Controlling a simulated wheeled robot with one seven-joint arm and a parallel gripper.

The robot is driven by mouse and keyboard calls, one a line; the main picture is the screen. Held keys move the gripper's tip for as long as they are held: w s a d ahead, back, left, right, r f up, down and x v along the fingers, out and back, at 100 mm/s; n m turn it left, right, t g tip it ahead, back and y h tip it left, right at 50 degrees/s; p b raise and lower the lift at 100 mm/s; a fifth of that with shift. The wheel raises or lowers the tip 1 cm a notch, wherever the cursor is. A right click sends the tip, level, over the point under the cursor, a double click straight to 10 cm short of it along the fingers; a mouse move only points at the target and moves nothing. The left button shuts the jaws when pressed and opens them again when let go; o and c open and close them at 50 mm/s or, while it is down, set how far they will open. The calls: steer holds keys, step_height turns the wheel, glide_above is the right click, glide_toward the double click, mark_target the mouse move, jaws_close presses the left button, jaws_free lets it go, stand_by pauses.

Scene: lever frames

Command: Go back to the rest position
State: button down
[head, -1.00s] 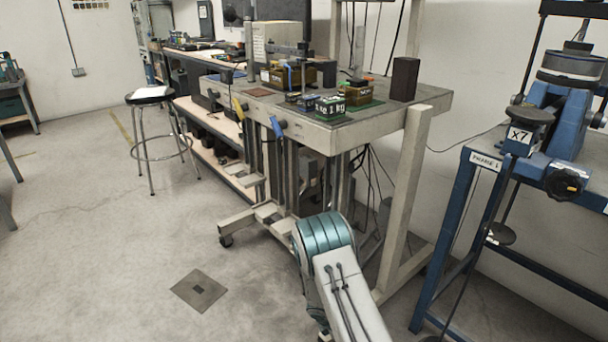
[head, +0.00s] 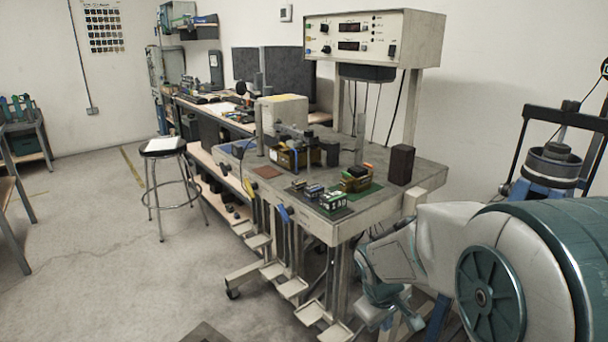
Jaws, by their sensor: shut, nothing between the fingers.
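My own arm reaches in from the right edge in the head view, with a large teal and white joint close to the camera. A pale link runs left from it to a smaller teal wrist part, low beside the right front of the bench (head: 322,226). I cannot make out my gripper's fingers in this view. Nothing is seen held by the arm.
Foot pedals (head: 292,287) jut out below. A stool (head: 163,146) stands left. A blue frame with a press (head: 552,165) stands right.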

steer(key=s+a+r+m+y+p, duration=0.2)
steer(key=s+r+m+p, duration=0.4)
steer(key=s+r, duration=0.8)
steer(key=shift+s+r+t+p, duration=0.4)
steer(key=shift+r+p, duration=0.85)
steer(key=shift+r, duration=0.5)
steer(key=shift+a, duration=0.1)
